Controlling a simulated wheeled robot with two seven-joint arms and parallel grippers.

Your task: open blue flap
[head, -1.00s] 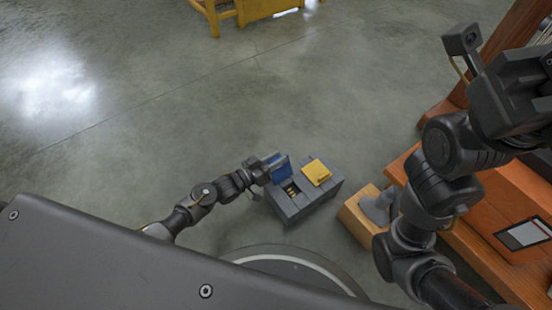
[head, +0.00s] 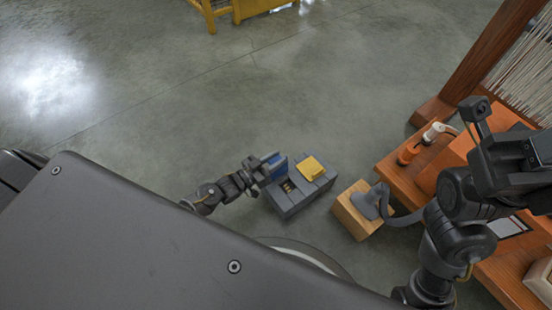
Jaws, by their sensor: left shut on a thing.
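A grey box (head: 291,203) stands on the floor with two flaps on its top. The blue flap (head: 276,164) is at the left end and stands raised, with an opening beside it that shows small yellowish things inside. The yellow flap (head: 312,167) lies over the right end. My left gripper (head: 262,167) is at the blue flap's left side and is shut on it; the fingertips are partly hidden. My right arm is raised at the right of the head view, and its fingertips cannot be made out.
A wooden block (head: 352,215) with a grey object (head: 371,201) on it stands right of the box. An orange-brown wooden bench (head: 398,172) with a loom-like frame is at the right. Floor behind the box is clear. Yellow furniture (head: 262,6) stands far back.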

